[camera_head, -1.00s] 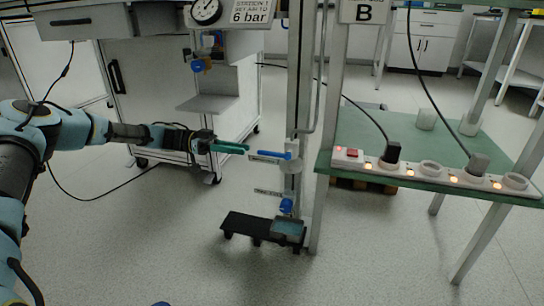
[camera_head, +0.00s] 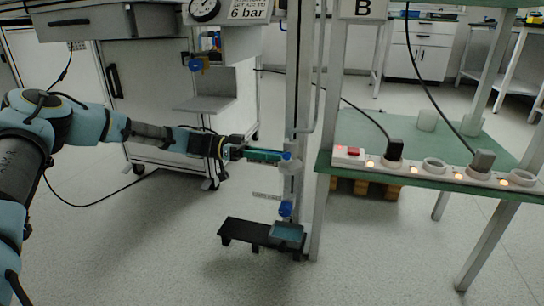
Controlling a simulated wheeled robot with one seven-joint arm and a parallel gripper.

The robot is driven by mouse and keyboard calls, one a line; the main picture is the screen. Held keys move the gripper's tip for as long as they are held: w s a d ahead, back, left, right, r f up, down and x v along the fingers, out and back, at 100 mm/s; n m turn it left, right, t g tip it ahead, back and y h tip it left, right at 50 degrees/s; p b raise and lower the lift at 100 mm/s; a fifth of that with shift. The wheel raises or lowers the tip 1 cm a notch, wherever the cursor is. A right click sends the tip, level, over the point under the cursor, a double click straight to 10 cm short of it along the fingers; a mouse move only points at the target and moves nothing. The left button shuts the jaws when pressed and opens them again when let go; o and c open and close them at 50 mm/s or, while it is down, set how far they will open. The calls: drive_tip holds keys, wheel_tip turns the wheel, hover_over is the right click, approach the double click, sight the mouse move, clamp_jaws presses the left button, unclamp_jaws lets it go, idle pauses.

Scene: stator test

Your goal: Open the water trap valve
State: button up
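A grey post (camera_head: 298,90) carries two blue-handled fittings. I cannot read which one is the water trap valve. My gripper (camera_head: 264,155), with teal fingers, reaches in from the left at the upper handle, its tips at or very near it. I cannot tell whether the fingers are closed on the handle.
A black low stand (camera_head: 245,233) with a grey-blue tray (camera_head: 287,231) is on the floor below. A green-topped table (camera_head: 350,125) with a power strip (camera_head: 402,172) stands close on the right. A white cabinet (camera_head: 150,100) is behind my arm. Floor in front is clear.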

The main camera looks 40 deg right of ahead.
clamp_jaws()
idle(1.3)
